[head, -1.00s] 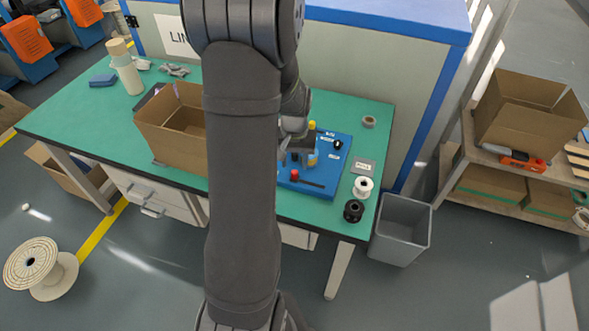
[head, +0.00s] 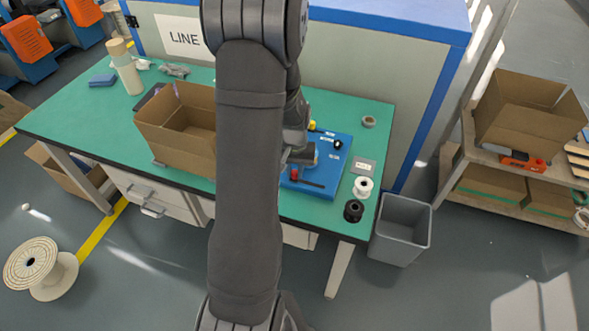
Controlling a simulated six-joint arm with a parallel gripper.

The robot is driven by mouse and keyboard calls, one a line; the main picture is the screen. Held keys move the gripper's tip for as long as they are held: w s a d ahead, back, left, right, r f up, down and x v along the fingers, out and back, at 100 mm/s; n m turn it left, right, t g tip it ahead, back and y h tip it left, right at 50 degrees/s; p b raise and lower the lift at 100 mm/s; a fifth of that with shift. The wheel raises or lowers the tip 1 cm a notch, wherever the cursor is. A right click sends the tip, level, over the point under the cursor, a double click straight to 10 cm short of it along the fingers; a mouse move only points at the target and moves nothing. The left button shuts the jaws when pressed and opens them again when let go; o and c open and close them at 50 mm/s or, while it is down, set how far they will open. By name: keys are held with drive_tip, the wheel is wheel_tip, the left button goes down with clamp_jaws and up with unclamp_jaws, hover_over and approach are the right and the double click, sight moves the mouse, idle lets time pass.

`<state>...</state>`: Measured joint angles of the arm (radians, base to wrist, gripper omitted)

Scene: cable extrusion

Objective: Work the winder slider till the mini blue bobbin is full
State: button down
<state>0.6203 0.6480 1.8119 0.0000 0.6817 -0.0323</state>
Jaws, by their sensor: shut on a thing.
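The blue winder board (head: 338,163) lies at the right end of the green bench, with small white labels, a yellow-topped part (head: 312,126), a black knob (head: 338,145) and a red knob (head: 294,174) on it. A dark slot (head: 312,184) runs near its front edge. My gripper (head: 304,158) is low over the board's left half, just behind the red knob. It is shut on what appears to be the winder slider; its jaws and the grasped part are mostly hidden. The mini blue bobbin is covered by my gripper, so its fill cannot be told.
An open cardboard box (head: 178,140) stands left of my arm. A grey bin (head: 402,230) is on the floor at right.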

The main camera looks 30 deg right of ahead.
drive_tip(key=s+d, duration=0.6)
drive_tip(key=shift+s+d, duration=0.3)
drive_tip(key=shift+d, duration=0.1)
drive_tip(key=c, duration=1.3)
unclamp_jaws()
drive_tip(key=shift+s, duration=0.1)
wheel_tip(320, 180, up, 18)
drive_tip(key=shift+f, duration=0.2)
drive_tip(key=shift+f, duration=0.1)
